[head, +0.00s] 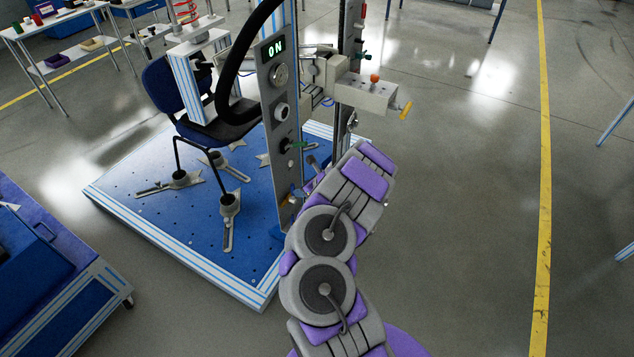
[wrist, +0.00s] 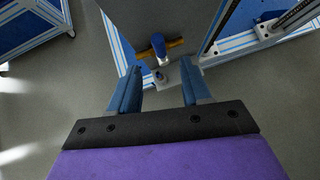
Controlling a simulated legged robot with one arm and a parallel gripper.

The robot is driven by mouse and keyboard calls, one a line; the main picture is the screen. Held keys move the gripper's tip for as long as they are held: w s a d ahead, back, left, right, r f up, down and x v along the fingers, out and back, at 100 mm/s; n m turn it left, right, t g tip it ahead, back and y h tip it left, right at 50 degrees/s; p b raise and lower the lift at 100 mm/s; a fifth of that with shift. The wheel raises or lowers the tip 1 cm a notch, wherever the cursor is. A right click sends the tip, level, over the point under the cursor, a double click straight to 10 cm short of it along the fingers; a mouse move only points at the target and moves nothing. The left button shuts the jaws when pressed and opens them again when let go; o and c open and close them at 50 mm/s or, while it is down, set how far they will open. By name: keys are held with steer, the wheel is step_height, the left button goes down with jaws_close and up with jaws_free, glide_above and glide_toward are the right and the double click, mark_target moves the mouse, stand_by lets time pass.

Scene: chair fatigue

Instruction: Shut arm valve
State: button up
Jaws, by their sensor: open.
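In the wrist view my gripper (wrist: 161,76) is open, with its two blue fingers apart and nothing held between them. Just beyond the fingertips is a small valve with a blue handle (wrist: 158,43) on a horizontal brass-coloured pipe (wrist: 176,44). A grey fitting (wrist: 166,76) shows below it, between the fingers. In the head view, a small blue handle (head: 298,193) shows low on the grey control column (head: 284,165), beside my arm. It looks like the same valve, but I cannot be sure. My fingers are hidden behind my arm there.
The chair (head: 164,88) stands on the blue test platform (head: 170,235). The column has a lit ON display (head: 275,49), knobs and a green handle (head: 300,145). Open floor lies to the right.

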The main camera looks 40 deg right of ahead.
steer(key=p+v, duration=0.3)
steer(key=v, duration=0.5)
steer(key=shift+s+r, duration=0.2)
steer(key=shift+s, duration=0.05)
